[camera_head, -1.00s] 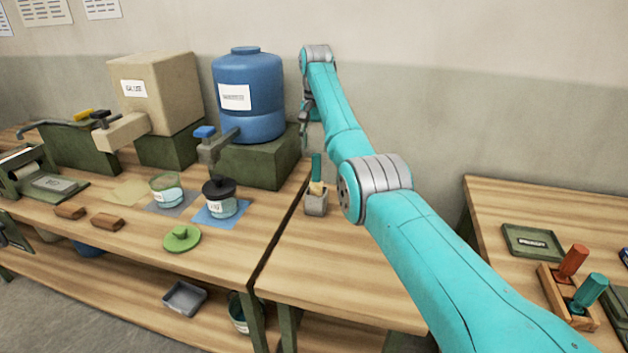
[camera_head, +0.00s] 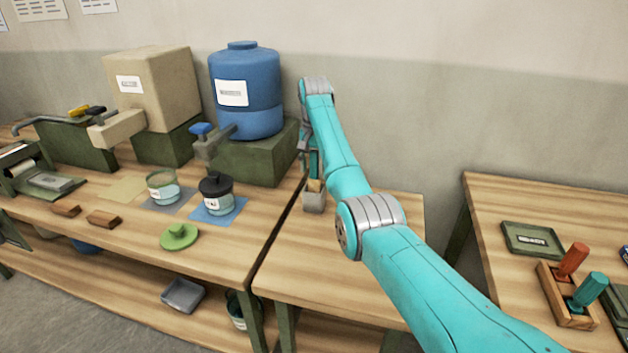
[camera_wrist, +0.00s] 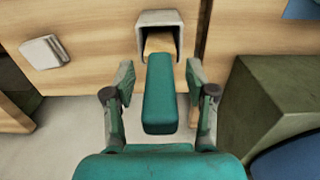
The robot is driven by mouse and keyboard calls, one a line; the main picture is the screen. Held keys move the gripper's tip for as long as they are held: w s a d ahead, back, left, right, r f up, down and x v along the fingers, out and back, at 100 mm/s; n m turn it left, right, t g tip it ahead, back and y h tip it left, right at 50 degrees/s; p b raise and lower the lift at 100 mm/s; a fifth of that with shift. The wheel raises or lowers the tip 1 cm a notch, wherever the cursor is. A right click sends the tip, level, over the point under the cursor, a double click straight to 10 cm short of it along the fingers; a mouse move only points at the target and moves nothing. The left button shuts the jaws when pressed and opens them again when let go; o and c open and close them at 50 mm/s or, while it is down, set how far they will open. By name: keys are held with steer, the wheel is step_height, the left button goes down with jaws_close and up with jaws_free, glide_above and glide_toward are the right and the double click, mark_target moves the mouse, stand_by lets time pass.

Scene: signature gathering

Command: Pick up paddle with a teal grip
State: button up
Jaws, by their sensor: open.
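The paddle has a teal grip (camera_wrist: 160,95) and a light wooden lower part (camera_wrist: 160,44). It stands in a small grey holder (camera_head: 313,202) on the middle table; the holder also shows in the wrist view (camera_wrist: 158,18). My gripper (camera_wrist: 158,88) is open, with one finger on each side of the teal grip. Gaps show between the fingers and the grip, and nothing is held. In the head view my arm's end hides most of the grip.
A blue barrel (camera_head: 246,92) on a green block (camera_head: 250,155) stands close to the left of my gripper. Jars, a green lid (camera_head: 180,236) and brown blocks sit on the left table. On the right table a wooden rack (camera_head: 552,292) holds red and teal handled tools.

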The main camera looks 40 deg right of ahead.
jaws_close()
steer(key=shift+r, duration=0.15)
